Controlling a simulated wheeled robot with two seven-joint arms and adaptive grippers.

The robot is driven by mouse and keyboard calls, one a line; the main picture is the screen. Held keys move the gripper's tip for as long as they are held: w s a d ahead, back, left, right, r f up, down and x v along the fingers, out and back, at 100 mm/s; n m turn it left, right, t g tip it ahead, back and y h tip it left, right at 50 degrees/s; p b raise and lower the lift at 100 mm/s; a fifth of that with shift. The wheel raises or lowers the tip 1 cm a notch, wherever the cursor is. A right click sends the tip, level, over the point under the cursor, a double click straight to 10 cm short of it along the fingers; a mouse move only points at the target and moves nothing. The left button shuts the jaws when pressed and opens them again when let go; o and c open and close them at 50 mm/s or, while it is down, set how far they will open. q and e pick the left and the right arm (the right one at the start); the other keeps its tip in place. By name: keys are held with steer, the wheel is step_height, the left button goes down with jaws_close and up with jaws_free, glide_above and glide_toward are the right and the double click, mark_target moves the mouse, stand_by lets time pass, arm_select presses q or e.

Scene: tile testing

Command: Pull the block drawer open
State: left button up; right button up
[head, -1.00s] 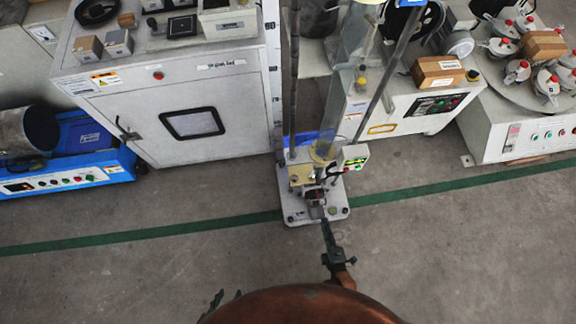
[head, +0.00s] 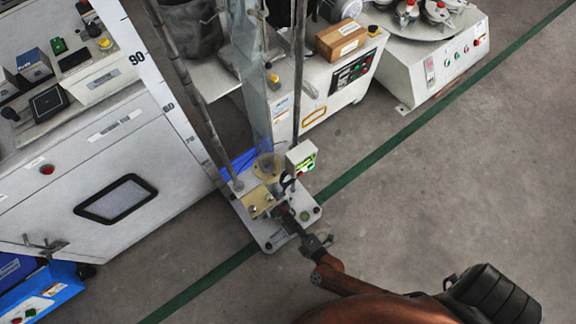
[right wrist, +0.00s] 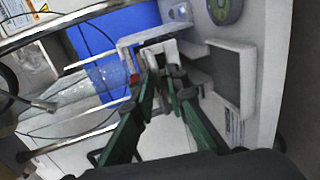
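The drop-test stand has a pale base plate (head: 310,213) on the floor, with two metal posts, a clear tube and a tan block (head: 258,200) on it. The block drawer appears to be the small part at the stand's front, largely covered by my gripper in the head view. My right gripper (head: 290,217) reaches in from the lower right, its tips at that part. In the right wrist view, the green fingers (right wrist: 158,68) lie on either side of a pale part (right wrist: 160,50), apart from each other. Whether they press on it is unclear. My left gripper is out of view.
A white cabinet (head: 60,205) is at the left and a machine with a carton (head: 341,39) behind. The floor at the right is clear, with a green line (head: 400,135).

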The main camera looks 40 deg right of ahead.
steer(key=shift+w, duration=0.1)
steer(key=shift+c, duration=0.4)
jaws_close()
